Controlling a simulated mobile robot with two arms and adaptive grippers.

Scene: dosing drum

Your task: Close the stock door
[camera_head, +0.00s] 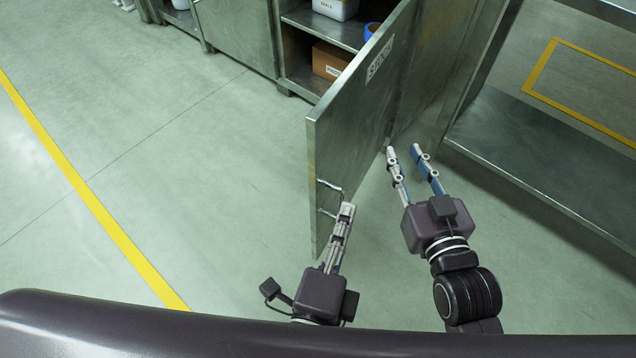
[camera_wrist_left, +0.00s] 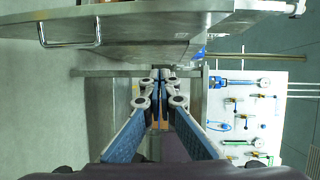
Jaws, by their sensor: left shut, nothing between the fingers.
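The stock door (camera_head: 345,130) is a grey metal panel with a white label, swung open from the cabinet toward me. Its wire handle (camera_head: 320,197) is near the free edge. My left gripper (camera_head: 346,208) is shut and empty, its tips close to the handle in the head view. In the left wrist view, the shut fingers (camera_wrist_left: 160,76) are below and right of the handle (camera_wrist_left: 70,42), not around it; whether they touch the door is unclear. My right gripper (camera_head: 404,150) is open and empty, right of the door.
The open cabinet (camera_head: 290,60) holds a cardboard box (camera_head: 330,61), a white container (camera_head: 336,8) and a blue roll (camera_head: 371,30). A metal bench with a low shelf (camera_head: 540,150) stands at the right. The floor left of the door is clear. A tool board (camera_wrist_left: 255,110) shows in the wrist view.

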